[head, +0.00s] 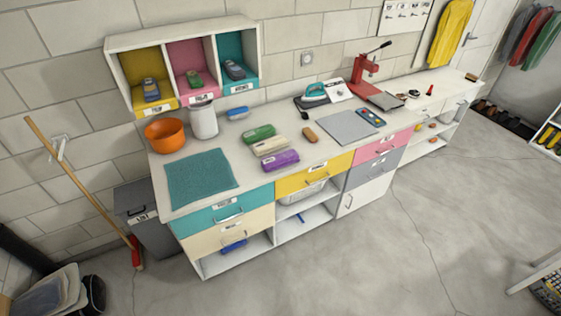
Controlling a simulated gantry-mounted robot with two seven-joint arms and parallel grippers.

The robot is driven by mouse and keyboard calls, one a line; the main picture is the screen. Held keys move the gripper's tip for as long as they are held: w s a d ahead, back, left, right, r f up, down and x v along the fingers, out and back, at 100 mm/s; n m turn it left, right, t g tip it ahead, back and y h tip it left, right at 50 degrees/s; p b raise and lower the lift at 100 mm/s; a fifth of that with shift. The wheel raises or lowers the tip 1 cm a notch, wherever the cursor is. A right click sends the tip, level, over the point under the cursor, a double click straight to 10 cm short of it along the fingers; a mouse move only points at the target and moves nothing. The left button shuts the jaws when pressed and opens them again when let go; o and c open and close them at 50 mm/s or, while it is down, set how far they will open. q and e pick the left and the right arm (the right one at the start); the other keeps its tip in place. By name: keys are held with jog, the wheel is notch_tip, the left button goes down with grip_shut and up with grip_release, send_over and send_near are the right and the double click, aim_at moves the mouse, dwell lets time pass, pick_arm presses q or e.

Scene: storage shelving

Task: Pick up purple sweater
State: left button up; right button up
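A purple folded bundle (281,160) with a pale label, which looks like the purple sweater, lies on the white counter near its front edge. A cream folded bundle (270,146) lies just behind it, and a green folded bundle (258,133) lies behind the cream one. The top and front of the purple bundle are in plain view. Neither of my grippers shows in the head view.
A teal mat (201,178) lies left of the bundles, with an orange bowl (165,135) and white canister (203,121) behind. A grey board (348,128) and brown brush (310,134) lie right. Coloured drawers sit below the counter. The floor in front (340,255) is clear.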

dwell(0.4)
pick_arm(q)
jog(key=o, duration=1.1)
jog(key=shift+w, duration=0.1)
